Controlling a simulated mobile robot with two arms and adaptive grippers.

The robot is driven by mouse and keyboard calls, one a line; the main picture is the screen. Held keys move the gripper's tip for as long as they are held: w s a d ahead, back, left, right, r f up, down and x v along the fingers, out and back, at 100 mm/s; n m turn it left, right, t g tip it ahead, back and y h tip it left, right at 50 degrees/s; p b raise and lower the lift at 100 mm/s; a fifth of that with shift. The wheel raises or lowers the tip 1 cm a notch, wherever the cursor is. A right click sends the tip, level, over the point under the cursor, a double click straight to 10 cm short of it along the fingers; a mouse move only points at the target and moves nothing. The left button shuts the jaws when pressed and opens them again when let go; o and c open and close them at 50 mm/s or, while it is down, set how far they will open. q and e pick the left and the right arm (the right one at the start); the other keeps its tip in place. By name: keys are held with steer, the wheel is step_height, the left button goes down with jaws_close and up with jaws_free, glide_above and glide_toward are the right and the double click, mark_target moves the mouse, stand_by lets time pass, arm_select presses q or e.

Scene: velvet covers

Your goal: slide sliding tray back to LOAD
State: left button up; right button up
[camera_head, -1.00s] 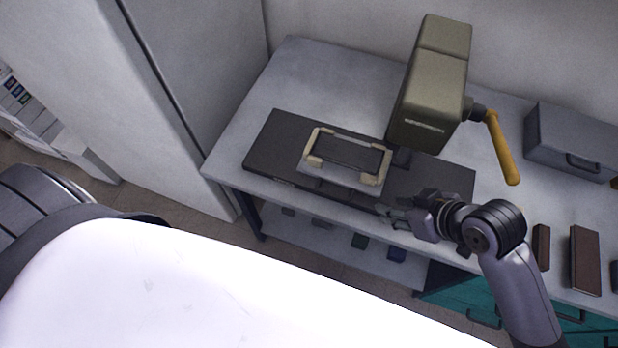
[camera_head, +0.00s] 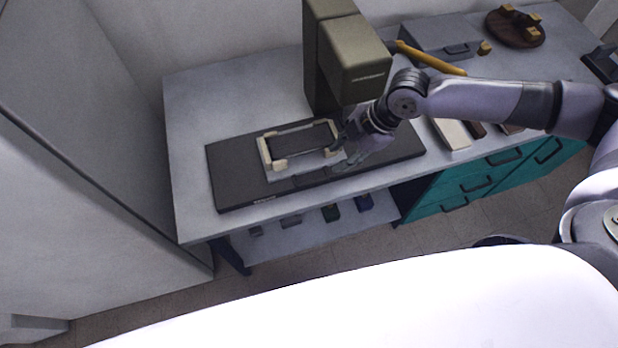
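The sliding tray (camera_head: 279,174) is a light plate with cream corner blocks around a dark rectangular piece (camera_head: 299,139). My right gripper (camera_head: 338,155) is at the tray's right edge, low over the base plate. Its fingers are small and dark against the plate, so I cannot tell whether they are open or touch the tray. My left gripper is not in view. Any LOAD marking is too small to read.
A grey case (camera_head: 440,36) and a round brown stand (camera_head: 515,27) are at the back right. Pale and brown blocks (camera_head: 452,134) lie right of the base plate. The table's left end (camera_head: 188,130) is clear.

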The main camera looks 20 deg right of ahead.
mark_target(310, 182)
steer(key=p+x, duration=0.2)
steer(key=x, duration=1.1)
steer(key=shift+a+f, duration=0.15)
steer(key=shift+a, duration=0.1)
steer(key=shift+a+f, duration=0.2)
steer(key=shift+f, duration=0.3)
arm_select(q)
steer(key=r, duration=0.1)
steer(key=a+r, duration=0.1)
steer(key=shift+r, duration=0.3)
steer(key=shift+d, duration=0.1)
arm_select(e)
steer(key=shift+c, duration=0.3)
steer(key=shift+c, duration=0.7)
jaws_close()
steer(key=shift+w, duration=0.1)
